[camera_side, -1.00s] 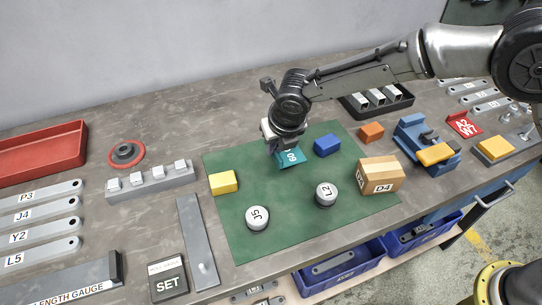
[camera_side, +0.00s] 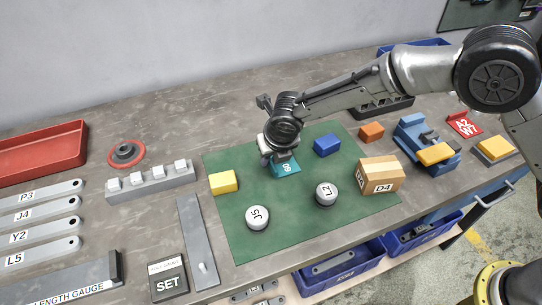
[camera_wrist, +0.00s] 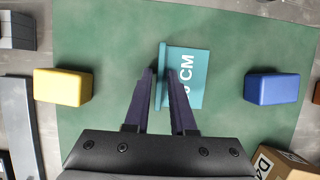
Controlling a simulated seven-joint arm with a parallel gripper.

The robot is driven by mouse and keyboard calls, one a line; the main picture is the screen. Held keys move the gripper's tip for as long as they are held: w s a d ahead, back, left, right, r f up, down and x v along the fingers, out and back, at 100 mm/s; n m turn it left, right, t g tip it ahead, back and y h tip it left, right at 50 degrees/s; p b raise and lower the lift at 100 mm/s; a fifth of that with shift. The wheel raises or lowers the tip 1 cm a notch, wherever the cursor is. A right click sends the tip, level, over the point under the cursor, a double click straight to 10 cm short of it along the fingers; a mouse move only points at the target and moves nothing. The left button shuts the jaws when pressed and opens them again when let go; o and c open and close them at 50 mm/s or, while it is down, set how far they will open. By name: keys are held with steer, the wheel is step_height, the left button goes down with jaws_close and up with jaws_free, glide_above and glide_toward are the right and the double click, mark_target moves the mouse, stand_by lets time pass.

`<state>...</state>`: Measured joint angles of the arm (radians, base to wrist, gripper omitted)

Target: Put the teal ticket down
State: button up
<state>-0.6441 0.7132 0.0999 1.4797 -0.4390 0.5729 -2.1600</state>
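The teal ticket (camera_side: 286,169) lies low over the green mat, with its printed face up. I cannot tell from the side whether its whole underside touches the mat. In the wrist view, the ticket (camera_wrist: 190,78) has a raised ridge along its left edge. My gripper (camera_wrist: 161,76) has its two dark fingertips on either side of this ridge, closed on it. The fingers cover part of the print, leaving "CM" readable. In the side view, my gripper (camera_side: 272,160) is at the ticket's left side, and its fingertips are mostly hidden.
The green mat (camera_side: 250,205) also bears a yellow block (camera_side: 223,183), a blue block (camera_side: 327,145), two round weights, J5 (camera_side: 257,217) and L2 (camera_side: 326,194), and a D4 box (camera_side: 380,176). The mat's middle, in front of the ticket, is clear.

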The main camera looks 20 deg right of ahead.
steer(key=shift+o, duration=0.9)
steer(key=shift+r, duration=0.2)
steer(key=v, duration=1.2)
steer(key=shift+r, duration=0.1)
